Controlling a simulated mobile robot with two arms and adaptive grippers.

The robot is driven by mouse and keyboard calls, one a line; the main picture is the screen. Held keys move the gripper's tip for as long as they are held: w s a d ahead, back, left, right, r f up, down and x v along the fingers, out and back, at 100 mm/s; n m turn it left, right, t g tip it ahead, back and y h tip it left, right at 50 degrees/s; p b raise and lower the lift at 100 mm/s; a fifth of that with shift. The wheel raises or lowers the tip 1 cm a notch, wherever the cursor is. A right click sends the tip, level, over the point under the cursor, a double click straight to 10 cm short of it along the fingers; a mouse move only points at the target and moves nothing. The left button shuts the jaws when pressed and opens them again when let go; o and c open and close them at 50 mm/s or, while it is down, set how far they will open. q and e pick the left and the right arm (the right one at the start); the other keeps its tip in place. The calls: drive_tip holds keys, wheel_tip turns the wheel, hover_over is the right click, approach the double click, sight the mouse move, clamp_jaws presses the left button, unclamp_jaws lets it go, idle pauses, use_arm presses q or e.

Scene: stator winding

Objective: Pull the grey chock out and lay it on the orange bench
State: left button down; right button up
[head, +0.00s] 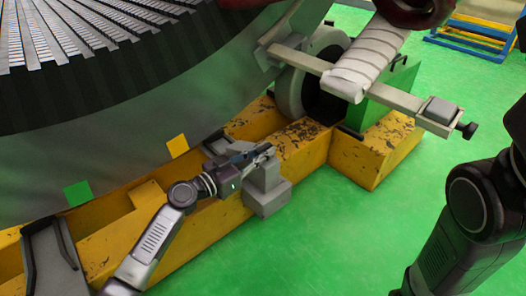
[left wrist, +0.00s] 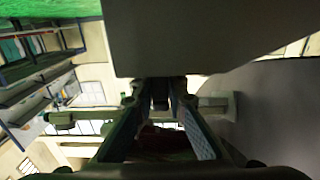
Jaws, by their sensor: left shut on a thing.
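The grey chock (head: 266,196) is a block with a narrower upright part on top. In the head view it is at the side of the worn yellow beam, below the large stator. My left gripper (head: 262,153) is at the top of its upright part and shut on it. In the left wrist view a large grey block face (left wrist: 210,38), likely the chock, fills the top, with the fingertips (left wrist: 158,90) at its lower edge. I cannot tell whether the chock still touches the beam. My right gripper is out of view. I cannot make out the orange bench for certain.
The stator (head: 120,130) curves over the yellow beam (head: 105,258). A roller (head: 300,82) and a clamp bar (head: 390,98) stand at the back. A blue and orange rack (head: 470,38) is at upper right. Green floor (head: 335,225) is clear between the beam and my right arm.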

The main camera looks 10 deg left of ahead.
use_arm(q)
drive_tip(key=c, duration=1.8)
unclamp_jaws()
drive_tip(key=shift+c, duration=0.2)
drive_tip(key=v, duration=1.2)
